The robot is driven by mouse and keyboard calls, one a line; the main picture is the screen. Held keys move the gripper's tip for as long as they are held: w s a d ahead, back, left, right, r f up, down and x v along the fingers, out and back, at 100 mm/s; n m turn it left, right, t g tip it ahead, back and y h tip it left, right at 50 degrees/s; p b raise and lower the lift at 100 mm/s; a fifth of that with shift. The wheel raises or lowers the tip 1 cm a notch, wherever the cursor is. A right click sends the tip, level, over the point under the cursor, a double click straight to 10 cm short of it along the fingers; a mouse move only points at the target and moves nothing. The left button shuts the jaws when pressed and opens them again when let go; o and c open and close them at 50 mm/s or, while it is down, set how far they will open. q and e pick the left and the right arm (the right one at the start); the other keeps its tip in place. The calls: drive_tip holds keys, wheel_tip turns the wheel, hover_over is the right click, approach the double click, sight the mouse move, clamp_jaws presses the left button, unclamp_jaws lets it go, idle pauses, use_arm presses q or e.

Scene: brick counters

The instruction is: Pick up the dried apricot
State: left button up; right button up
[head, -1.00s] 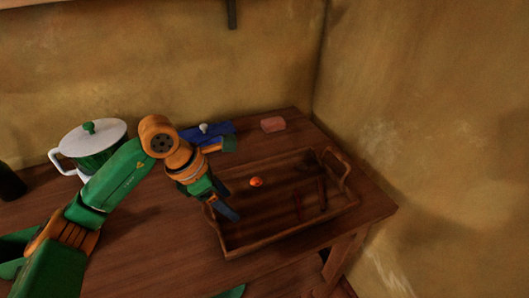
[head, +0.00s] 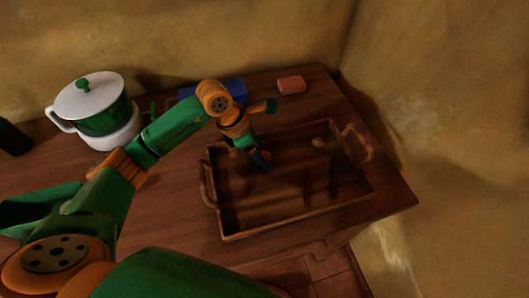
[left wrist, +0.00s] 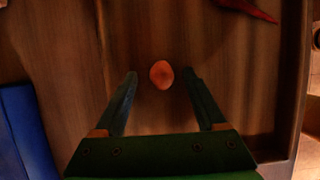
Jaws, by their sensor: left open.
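The dried apricot (left wrist: 161,74) is a small orange, roundish piece lying on the dark wooden tray (head: 290,220). In the head view only a small reddish bit of the apricot (head: 268,155) shows beside my left gripper (head: 260,161). That gripper points down into the left part of the tray. In the left wrist view my left gripper (left wrist: 159,75) is open. The apricot appears between its two fingertips, with a gap on each side; I cannot tell the height between them. My right gripper is not in view.
Dark red slender things (head: 308,184) lie in the tray, right of the apricot. Behind stand a blue object (head: 215,88), a pink block (head: 291,84) and a white-and-green pot (head: 100,105). Raised tray walls surround the gripper.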

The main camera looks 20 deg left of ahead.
use_arm(q)
drive_tip(key=shift+s+r, duration=0.15)
drive_tip(key=shift+s, duration=0.05)
drive_tip(key=c, duration=1.1)
drive_tip(key=shift+w, duration=0.1)
clamp_jaws()
